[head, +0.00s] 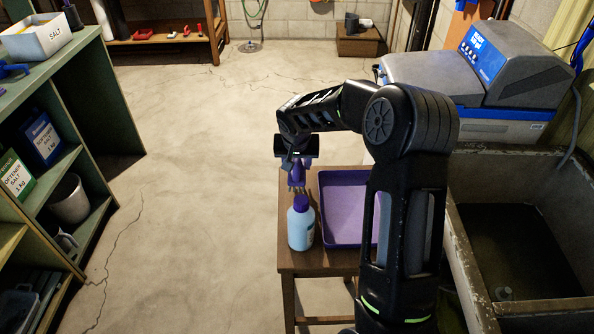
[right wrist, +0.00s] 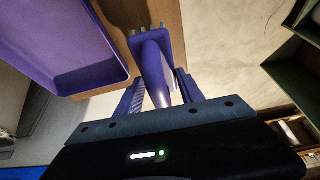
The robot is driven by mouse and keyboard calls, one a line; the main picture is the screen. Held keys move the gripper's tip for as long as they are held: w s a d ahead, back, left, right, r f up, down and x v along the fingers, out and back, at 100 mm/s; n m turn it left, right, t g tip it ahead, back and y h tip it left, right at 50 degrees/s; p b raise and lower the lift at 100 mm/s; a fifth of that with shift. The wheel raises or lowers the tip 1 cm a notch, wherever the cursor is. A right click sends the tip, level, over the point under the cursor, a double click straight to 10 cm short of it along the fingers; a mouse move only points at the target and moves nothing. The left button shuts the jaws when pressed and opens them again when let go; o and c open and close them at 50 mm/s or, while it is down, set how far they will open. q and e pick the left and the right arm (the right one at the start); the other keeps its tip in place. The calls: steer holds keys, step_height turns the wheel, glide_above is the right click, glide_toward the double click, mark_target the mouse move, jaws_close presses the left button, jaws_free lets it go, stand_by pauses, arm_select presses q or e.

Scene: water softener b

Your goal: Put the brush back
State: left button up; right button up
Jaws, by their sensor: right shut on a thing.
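A purple brush (head: 297,179) hangs from my right gripper (head: 297,163) above the small wooden table (head: 310,262). In the right wrist view my right gripper (right wrist: 160,95) is shut on the tapered purple handle of the brush (right wrist: 153,68), and the bristled head points away from the jaws. A purple tray (head: 345,198) lies on the table, to the right of the brush; its edge also shows in the right wrist view (right wrist: 98,30). My arm hides part of the tray's right side. My left gripper is not in view.
A light blue bottle (head: 301,232) with a purple cap stands on the table, just in front of the brush in the head view. A stone sink (head: 460,230) and a water softener (head: 490,65) are at the right. Green shelves (head: 110,75) stand at the left. The floor between is clear.

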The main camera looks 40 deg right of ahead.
mark_target(297, 172)
steer(key=shift+f, duration=1.6)
steer(key=shift+f, duration=0.15)
steer(key=o, duration=1.5)
steer(key=shift+c, duration=0.2)
steer(key=v, duration=1.2)
steer(key=shift+b, duration=0.35)
